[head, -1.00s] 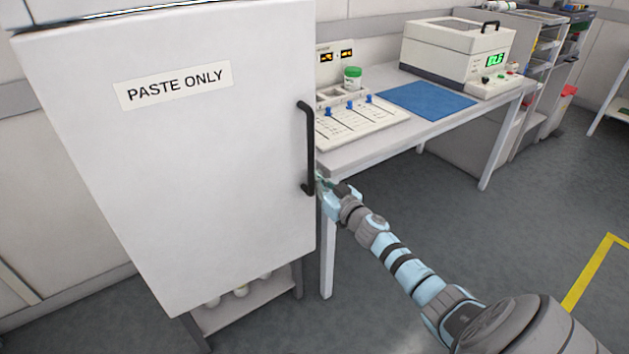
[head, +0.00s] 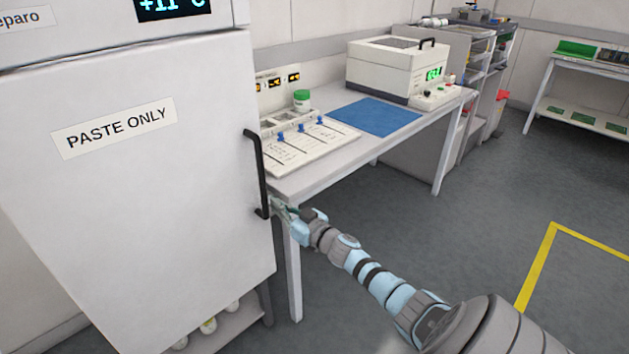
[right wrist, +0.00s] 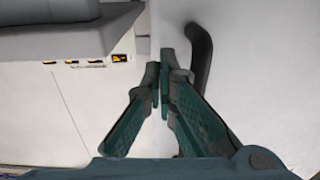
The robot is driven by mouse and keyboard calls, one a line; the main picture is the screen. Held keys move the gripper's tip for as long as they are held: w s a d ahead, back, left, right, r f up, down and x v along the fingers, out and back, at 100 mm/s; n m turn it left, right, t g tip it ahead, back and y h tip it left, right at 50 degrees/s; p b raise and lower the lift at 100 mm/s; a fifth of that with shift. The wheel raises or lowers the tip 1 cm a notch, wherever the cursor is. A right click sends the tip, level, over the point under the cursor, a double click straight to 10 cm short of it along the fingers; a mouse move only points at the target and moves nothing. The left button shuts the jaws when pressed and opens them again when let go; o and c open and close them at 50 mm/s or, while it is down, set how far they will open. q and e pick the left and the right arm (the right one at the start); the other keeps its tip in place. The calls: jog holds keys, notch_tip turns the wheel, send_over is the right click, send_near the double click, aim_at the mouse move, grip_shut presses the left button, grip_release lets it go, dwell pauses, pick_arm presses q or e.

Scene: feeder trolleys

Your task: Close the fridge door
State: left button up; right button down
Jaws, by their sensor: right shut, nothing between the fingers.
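The white fridge door (head: 150,210) with its "PASTE ONLY" label fills the left of the head view. It sits close under the fridge's upper panel (head: 90,35); I cannot tell whether it is fully flush. A black bar handle (head: 260,175) runs along its right edge, and also shows in the right wrist view (right wrist: 203,58). My right gripper (head: 281,207) is shut and empty beside the handle's lower end, at the door's right edge. Its fingertips (right wrist: 160,72) are together, left of the handle in the wrist view; contact with the door is unclear. My left gripper is out of view.
A table (head: 345,155) stands right of the fridge, its front leg (head: 293,275) close behind my right gripper. It carries a blue mat (head: 375,117) and a white machine (head: 390,72). Shelving stands beyond. The grey floor (head: 440,240) at right is open, with a yellow line.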

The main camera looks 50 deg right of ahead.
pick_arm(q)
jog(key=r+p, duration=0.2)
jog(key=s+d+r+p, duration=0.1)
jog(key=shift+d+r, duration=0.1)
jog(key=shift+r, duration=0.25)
pick_arm(e)
jog(key=s, duration=1)
jog(key=shift+s+a, duration=0.25)
jog(key=shift+s, duration=0.15)
jog(key=shift+f, duration=0.1)
